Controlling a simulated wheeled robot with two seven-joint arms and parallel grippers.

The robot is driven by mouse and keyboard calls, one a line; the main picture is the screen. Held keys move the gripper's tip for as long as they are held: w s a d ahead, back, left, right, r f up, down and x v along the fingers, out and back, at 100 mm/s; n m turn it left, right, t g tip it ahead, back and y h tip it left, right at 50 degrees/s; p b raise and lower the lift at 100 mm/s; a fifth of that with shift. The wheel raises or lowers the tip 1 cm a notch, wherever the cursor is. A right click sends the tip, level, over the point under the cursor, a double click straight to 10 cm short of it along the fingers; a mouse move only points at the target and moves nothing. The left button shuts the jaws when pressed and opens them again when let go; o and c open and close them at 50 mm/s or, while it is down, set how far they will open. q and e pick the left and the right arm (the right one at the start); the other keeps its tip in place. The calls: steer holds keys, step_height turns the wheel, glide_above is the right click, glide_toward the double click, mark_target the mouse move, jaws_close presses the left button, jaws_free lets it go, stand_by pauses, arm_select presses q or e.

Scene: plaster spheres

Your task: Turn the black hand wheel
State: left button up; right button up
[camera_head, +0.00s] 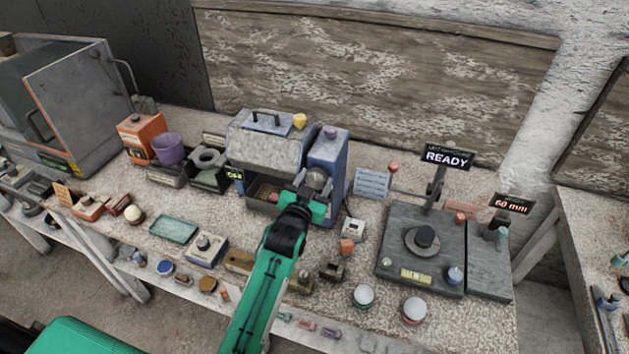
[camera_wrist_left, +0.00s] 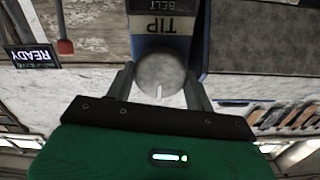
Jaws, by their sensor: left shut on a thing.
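The hand wheel (camera_head: 317,178) is a round disc on the front of the blue housing at the right side of the grey-blue machine. It looks dark grey rather than black. In the left wrist view the wheel (camera_wrist_left: 160,72) faces me, with a short pale mark near its lower rim. My left gripper (camera_head: 306,192) is in front of the machine, shut on the wheel. In the left wrist view its two fingers (camera_wrist_left: 159,88) lie at either side of the disc. The arm hides part of the machine's front. My right gripper is not in view.
The machine (camera_head: 267,145) shows an "OFF" sign at its left. A "READY" sign (camera_head: 447,157) stands behind a dark plate device (camera_head: 420,250) at right. A purple cup (camera_head: 168,149), a teal tray (camera_head: 174,229) and several small parts crowd the bench around the arm.

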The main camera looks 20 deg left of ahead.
arm_select(q)
steer(key=shift+f+n, duration=0.1)
steer(key=shift+n, duration=0.2)
steer(key=o, duration=0.7)
steer(key=shift+s, duration=0.45)
steer(key=s+b, duration=0.4)
steer(key=s, duration=0.9)
steer(key=shift+a, duration=0.25)
